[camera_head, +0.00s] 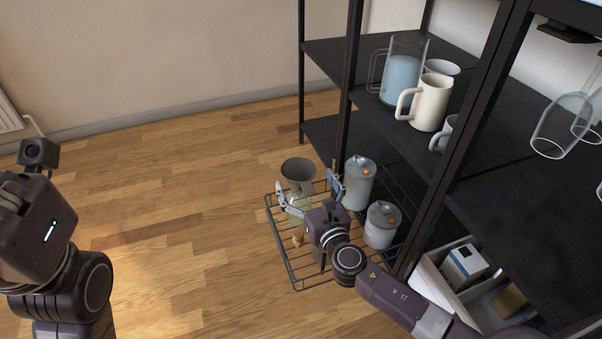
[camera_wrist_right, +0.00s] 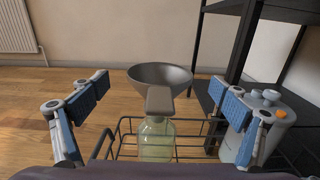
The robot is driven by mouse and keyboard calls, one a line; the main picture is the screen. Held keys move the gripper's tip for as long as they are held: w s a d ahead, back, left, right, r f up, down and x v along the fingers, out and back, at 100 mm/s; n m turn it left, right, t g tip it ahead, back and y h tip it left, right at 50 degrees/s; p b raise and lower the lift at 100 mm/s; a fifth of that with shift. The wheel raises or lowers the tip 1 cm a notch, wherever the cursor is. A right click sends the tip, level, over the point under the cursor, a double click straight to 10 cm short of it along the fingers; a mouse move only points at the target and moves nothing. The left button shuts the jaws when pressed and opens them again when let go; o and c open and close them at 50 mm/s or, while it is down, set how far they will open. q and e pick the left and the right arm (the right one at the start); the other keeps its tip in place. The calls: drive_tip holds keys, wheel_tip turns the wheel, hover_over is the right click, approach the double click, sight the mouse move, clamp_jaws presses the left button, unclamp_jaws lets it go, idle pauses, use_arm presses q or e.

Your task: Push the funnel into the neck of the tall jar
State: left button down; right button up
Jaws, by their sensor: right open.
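The funnel (camera_head: 299,169), a dark grey wide cone, is upright above the tall jar (camera_head: 299,203) in the head view. The jar is pale green clear glass and stands in a wire basket. In the wrist view the funnel (camera_wrist_right: 160,76) shows with a flat grey tab towards me, and the jar (camera_wrist_right: 156,140) is below it. The tab hides the stem and neck, so I cannot tell how deep the stem sits. My right gripper (camera_head: 311,187) is open, its fingers apart on either side of the funnel. My left arm shows at the left, its fingers out of view.
A black shelf unit (camera_head: 480,140) with mugs and a jug stands close on the right. The floor left of the basket is clear.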

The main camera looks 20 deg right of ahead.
sight(310, 191)
drive_tip(key=shift+s, duration=1.9)
